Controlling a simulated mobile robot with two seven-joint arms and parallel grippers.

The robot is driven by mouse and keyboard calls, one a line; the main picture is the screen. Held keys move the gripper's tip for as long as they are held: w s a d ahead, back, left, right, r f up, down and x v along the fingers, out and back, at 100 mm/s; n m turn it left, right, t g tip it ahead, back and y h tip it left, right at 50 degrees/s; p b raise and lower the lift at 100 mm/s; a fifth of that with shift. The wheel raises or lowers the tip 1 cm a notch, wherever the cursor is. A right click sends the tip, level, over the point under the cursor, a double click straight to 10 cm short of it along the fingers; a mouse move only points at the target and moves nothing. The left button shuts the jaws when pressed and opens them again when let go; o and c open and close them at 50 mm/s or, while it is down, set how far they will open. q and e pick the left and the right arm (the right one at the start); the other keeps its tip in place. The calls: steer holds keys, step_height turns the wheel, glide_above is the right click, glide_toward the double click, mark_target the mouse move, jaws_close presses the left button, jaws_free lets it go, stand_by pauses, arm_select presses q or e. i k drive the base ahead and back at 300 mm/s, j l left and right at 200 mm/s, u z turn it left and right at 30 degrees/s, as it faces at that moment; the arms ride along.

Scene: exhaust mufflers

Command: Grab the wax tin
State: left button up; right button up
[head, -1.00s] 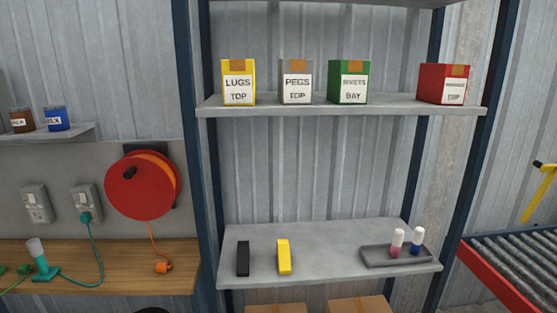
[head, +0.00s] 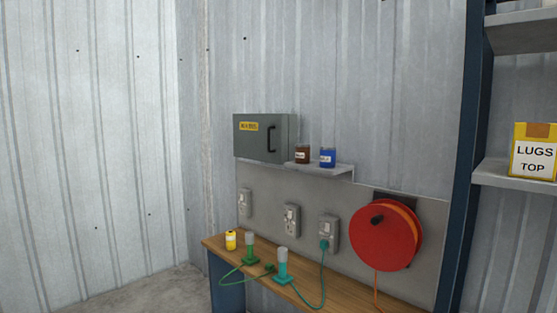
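Two small tins stand side by side on a small wall shelf: a brown one (head: 302,155) and a blue one (head: 327,158). Both have white labels too small to read surely. A small yellow tin (head: 231,240) with a pale label stands at the left end of the wooden bench below. I cannot tell from the labels which of these is the wax tin. Neither of my grippers is in view.
A closed grey cabinet (head: 265,138) with a black handle and a yellow label sits left of the tins. Green and teal corded devices (head: 282,268) stand on the bench (head: 345,292). A red cable reel (head: 385,238) hangs at right. Open floor lies at left.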

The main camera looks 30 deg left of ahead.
mark_target(327, 153)
steer(key=u, duration=0.65)
steer(key=i+j+z, duration=0.2)
steer(key=z, duration=0.15)
steer(key=i+j+z, duration=0.15)
steer(key=z, duration=0.2)
steer(key=i+j+z, duration=0.1)
steer(key=j, duration=0.2)
steer(key=i+j+z, duration=0.2)
steer(key=j, duration=0.4)
steer(key=i+j, duration=0.15)
steer(key=j, duration=0.2)
steer(key=i+j, duration=0.15)
steer(key=j, duration=0.15)
steer(key=i+j+z, duration=0.1)
steer(key=j, duration=0.25)
steer(key=i+j, duration=0.2)
steer(key=j, duration=0.15)
steer(key=i+j, duration=0.15)
steer(key=j, duration=0.2)
steer(key=z, duration=0.05)
